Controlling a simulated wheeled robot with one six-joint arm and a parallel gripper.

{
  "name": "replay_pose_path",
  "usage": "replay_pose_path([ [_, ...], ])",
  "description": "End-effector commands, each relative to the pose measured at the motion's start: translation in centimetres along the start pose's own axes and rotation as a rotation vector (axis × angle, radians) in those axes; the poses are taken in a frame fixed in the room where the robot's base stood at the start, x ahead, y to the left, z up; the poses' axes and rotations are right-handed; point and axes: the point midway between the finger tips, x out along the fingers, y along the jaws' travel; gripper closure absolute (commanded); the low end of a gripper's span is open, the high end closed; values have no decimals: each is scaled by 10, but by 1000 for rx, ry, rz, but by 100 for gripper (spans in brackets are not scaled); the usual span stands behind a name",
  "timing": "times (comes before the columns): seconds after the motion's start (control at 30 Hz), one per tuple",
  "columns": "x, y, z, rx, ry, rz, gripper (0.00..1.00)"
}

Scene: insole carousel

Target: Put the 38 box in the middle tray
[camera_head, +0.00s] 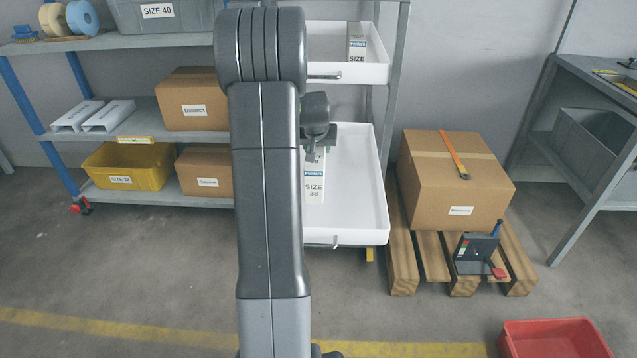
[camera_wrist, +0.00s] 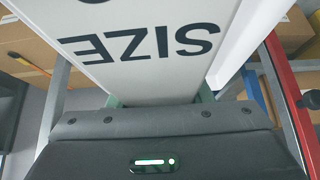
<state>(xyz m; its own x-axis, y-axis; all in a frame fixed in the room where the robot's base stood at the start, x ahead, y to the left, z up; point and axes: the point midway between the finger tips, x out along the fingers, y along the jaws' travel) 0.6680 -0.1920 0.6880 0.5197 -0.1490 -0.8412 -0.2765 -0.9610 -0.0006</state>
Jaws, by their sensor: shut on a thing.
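The 38 box (camera_head: 314,188) is white with a blue band and reads "SIZE 38". My gripper (camera_head: 318,143) is shut on its upper end. In the wrist view the box (camera_wrist: 140,48) fills the top middle, its "SIZE" print upside down, between the greenish fingers of my gripper (camera_wrist: 160,97). In the head view the box shows against the lower white tray (camera_head: 360,225) of the two I see. I cannot tell whether it touches the tray floor. The upper tray (camera_head: 374,74) holds another white box (camera_head: 356,45). My arm hides the left side of both trays.
Left, a shelf holds brown cartons (camera_head: 193,104) and a yellow bin (camera_head: 128,165). Right, a large carton (camera_head: 455,185) sits on a wooden pallet (camera_head: 432,262). A red bin (camera_head: 555,340) is at the lower right. The upper tray overhangs the gripper's area closely; the carousel post (camera_head: 390,90) stands right.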

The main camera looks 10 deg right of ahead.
Motion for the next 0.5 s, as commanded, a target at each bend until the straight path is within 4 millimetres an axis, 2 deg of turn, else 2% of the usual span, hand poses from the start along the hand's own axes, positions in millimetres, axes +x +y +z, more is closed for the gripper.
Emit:
replay_pose_path([
  [0.23,33,0,21,0,-4,1,81],
  [0.5,58,0,37,0,-2,1,81],
])
